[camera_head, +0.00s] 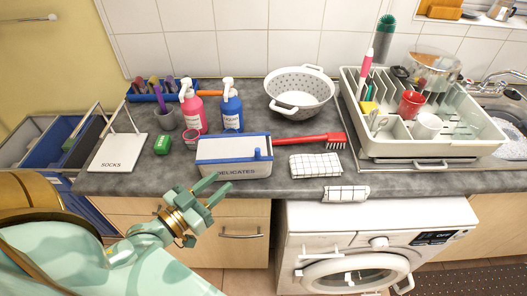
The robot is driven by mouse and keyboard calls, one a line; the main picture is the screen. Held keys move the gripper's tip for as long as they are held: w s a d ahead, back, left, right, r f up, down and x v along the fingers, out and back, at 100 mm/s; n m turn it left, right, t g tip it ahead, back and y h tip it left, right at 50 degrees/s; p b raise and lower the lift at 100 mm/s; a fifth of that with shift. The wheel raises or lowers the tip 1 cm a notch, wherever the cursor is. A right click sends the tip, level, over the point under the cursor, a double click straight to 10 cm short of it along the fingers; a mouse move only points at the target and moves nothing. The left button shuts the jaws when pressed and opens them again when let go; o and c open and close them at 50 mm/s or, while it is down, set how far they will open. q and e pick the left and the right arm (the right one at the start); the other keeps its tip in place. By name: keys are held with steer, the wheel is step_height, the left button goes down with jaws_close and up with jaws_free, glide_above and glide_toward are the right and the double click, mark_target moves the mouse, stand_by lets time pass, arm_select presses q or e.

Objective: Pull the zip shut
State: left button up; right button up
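The pouch marked DELICATES (222,171), a boxy grey-white case with blue edging, stands on the grey counter near its front edge. A small blue tab (258,153) sits on its top toward the right end; it looks like the zip's pull. The zip's teeth are too small to make out. My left gripper (222,181) is in front of the pouch and overlaps its lower front edge in the picture. Its two green fingers are apart with nothing between them. I cannot tell whether it touches the pouch. My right gripper is out of view.
A red brush (308,141) and a checked cloth (316,165) lie right of the pouch. Pink (191,112) and blue (231,111) bottles stand behind it. A colander (298,92) and dish rack (425,146) stand further right.

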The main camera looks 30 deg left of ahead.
mark_target(256, 153)
arm_select(q)
steer(key=w, duration=0.5)
steer(key=w+d, duration=0.1)
steer(key=w, duration=0.3)
steer(key=w+d, duration=0.1)
steer(key=w, duration=0.4)
steer(key=shift+w+d+f+b, duration=0.1)
steer(key=shift+w+d+b, duration=0.1)
steer(key=shift+w+b, duration=0.1)
jaws_close()
